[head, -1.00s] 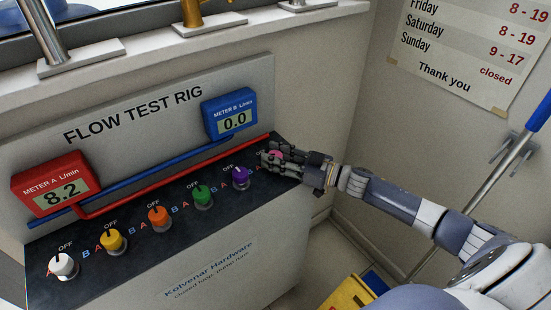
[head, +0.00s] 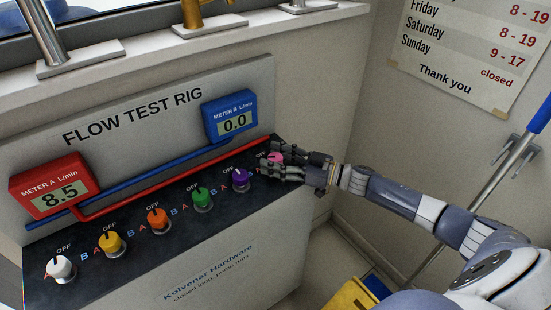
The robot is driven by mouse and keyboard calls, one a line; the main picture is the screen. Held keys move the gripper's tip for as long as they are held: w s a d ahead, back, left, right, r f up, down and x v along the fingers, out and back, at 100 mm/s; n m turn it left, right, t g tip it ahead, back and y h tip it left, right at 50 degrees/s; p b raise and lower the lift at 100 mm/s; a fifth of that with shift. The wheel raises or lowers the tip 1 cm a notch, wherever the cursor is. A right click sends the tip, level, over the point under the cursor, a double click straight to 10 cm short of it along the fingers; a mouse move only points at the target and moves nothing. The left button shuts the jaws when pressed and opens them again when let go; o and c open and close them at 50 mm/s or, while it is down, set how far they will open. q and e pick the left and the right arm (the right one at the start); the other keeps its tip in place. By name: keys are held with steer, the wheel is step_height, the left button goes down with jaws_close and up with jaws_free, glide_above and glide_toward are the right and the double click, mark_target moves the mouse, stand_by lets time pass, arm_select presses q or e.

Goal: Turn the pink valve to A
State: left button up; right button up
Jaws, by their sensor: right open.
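The pink valve (head: 275,158) is at the right end of the row of knobs on the flow test rig (head: 150,200). My right gripper (head: 270,164) is open, with its fingers around or just beside the pink knob; I cannot tell whether they touch it. The fingers hide most of the knob's pointer and its A and B marks, so its setting cannot be read. Red meter A (head: 50,188) shows 8.5. Blue meter B (head: 230,118) shows 0.0. My left gripper is not in view.
Purple (head: 240,177), green (head: 202,195), orange (head: 157,216), yellow (head: 111,239) and white (head: 60,266) knobs run leftward from the pink one. A wall is to the right. A yellow object (head: 352,293) stands on the floor, near a blue-handled pole (head: 541,116).

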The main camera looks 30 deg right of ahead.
steer(key=shift+s+d, duration=0.1)
steer(key=v, duration=1.1)
steer(key=shift+s+d, duration=0.3)
